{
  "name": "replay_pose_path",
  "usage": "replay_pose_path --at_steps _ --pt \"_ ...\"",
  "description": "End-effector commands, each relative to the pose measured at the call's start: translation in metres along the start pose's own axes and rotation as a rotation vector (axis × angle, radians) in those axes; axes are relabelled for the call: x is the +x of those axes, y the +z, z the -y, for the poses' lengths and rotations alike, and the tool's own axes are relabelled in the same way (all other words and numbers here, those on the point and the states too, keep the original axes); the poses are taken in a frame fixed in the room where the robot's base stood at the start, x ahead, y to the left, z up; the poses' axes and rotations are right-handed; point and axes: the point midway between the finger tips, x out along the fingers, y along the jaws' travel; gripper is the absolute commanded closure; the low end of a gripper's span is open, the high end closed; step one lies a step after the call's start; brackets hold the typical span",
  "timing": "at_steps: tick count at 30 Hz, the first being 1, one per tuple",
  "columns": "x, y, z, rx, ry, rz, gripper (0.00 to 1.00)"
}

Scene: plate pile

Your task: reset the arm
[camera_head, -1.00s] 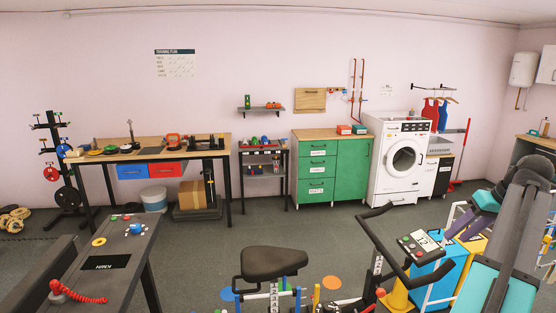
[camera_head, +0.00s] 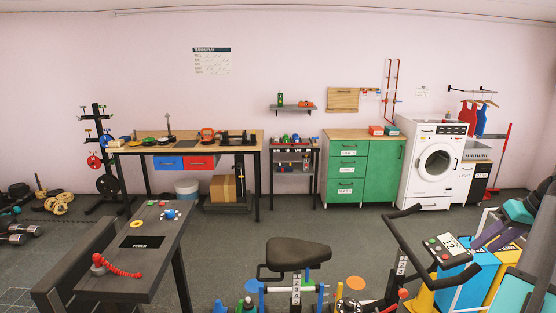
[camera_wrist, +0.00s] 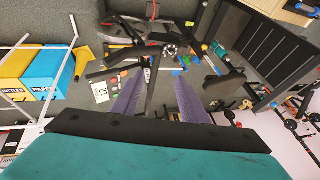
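My gripper (camera_head: 488,234) shows at the right edge of the head view, with purple fingers and teal-and-black parts of my arm behind it. It is in front of a blue bin and a yellow bin. In the wrist view my gripper (camera_wrist: 157,92) has its two purple fingers spread well apart. Nothing is held between them. Beyond the gap lie the grey floor and an exercise bike, seen at an angle.
The exercise bike (camera_head: 298,252) stands in front, near my arm. A blue bin (camera_head: 457,285) and a yellow bin (camera_head: 502,283) stand at the right. A dark bench (camera_head: 160,245) is at the left. The workbench (camera_head: 190,145), green cabinet (camera_head: 385,170) and washing machine (camera_head: 432,165) line the wall.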

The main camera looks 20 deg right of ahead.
Motion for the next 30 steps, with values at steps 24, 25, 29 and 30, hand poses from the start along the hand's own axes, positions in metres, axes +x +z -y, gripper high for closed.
replay_pose_path --at_steps 24,25,29,30 --pt "0.255 -0.016 0.13 -0.186 -0.253 0.255 0.6" --pt "0.267 -0.013 0.137 -0.194 -0.262 0.27 0.6" --pt "0.317 0.001 0.167 -0.226 -0.298 0.334 0.6" --pt "0.332 0.007 0.176 -0.235 -0.308 0.354 0.6"
